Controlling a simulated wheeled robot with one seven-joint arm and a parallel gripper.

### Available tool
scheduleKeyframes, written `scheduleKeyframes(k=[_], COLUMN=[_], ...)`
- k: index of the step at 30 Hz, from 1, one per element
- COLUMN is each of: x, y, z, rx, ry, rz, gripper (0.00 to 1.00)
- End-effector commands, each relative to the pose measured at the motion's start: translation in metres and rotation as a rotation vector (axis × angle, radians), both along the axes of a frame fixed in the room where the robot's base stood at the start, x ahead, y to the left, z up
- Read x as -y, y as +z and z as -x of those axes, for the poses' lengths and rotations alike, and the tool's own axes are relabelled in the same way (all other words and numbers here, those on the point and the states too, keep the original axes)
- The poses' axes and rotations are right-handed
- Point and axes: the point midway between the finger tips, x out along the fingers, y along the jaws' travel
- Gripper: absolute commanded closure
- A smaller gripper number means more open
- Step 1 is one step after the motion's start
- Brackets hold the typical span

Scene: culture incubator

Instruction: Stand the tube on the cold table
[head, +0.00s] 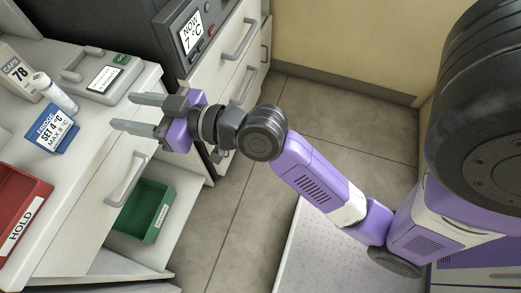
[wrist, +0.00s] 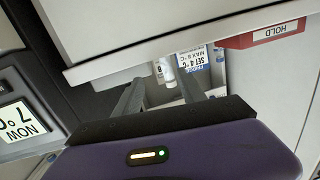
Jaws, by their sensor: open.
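The tube (head: 60,95), pale with a white cap, is on the white counter beside the blue-edged fridge sign. It appears to stand upright, but I cannot be sure. The wrist view shows the tube (wrist: 168,70) beyond the fingers, roughly between their tips. My gripper (head: 124,111) is open and empty, at the counter's front edge, its fingers pointing toward the tube and clear of it. The wrist view shows both fingers apart (wrist: 161,90). No surface is clearly marked as the cold table.
The fridge sign (head: 52,128) reads "SET 4 °C, MAX 8 °C". A red HOLD tray (head: 22,195) is nearer. A dark appliance (head: 150,30) displays 7 °C. A green bin (head: 145,212) sits below.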

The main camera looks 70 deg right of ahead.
Motion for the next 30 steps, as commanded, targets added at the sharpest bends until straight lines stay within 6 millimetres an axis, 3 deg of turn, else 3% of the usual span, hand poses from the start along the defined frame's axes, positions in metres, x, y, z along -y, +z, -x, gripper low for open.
scheduleKeyframes(k=[1, 3, 12, 21, 25, 30], x=[-0.002, -0.002, -0.006, -0.019, -0.024, -0.027], y=[-0.021, -0.041, -0.097, -0.103, -0.099, -0.096], z=[0.017, 0.040, 0.147, 0.248, 0.272, 0.282], rx=[-0.033, -0.060, -0.149, -0.195, -0.201, -0.202], ry=[-0.021, -0.055, -0.142, -0.123, -0.104, -0.092], rz=[-0.009, -0.017, 0.003, 0.052, 0.064, 0.068], gripper=[0.52, 0.52, 0.52, 0.52, 0.52, 0.52])
